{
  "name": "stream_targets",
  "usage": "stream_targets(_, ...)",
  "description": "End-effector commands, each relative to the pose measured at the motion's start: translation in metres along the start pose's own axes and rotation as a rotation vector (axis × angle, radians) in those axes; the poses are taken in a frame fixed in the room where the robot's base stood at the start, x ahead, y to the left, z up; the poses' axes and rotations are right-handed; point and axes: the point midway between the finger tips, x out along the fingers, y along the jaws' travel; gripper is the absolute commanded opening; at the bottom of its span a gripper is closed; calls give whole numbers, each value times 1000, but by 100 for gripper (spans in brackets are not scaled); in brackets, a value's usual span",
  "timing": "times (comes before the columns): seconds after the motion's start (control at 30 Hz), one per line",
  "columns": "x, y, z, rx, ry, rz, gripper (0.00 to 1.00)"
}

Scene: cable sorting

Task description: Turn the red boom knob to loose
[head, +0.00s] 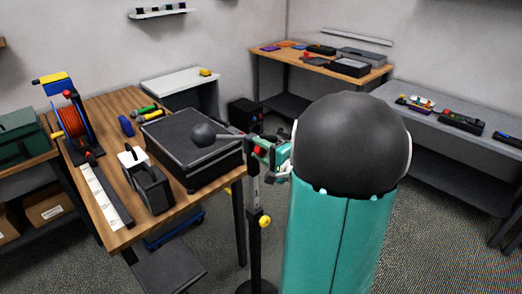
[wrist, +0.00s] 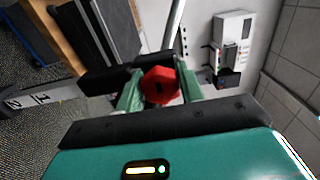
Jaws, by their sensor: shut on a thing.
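The red boom knob (wrist: 160,86) sits between the two green fingers of my gripper (wrist: 159,90) in the wrist view. The fingers are shut on its sides. A small dark mark shows on the knob's face, but I cannot read its setting. In the head view the red knob (head: 258,151) shows small at the top of a dark upright stand (head: 255,225), with my gripper (head: 265,152) at it.
The wooden bench (head: 118,107) at left holds the black case (head: 190,150), a red cable reel (head: 75,125) and a black box (head: 150,188). A yellow knob (head: 265,221) sits lower on the stand. A grey bench (head: 440,120) stands at right. Carpet is open between.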

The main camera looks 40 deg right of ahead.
Motion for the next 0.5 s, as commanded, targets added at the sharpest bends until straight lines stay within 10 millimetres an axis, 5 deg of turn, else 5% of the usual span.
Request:
stream_targets(0.4,0,-2,-2,-10,3,-4,15)
stream_targets(0.43,0,-2,-2,-10,3,-4,44)
stream_targets(0.5,0,-2,-2,-9,3,-4,57)
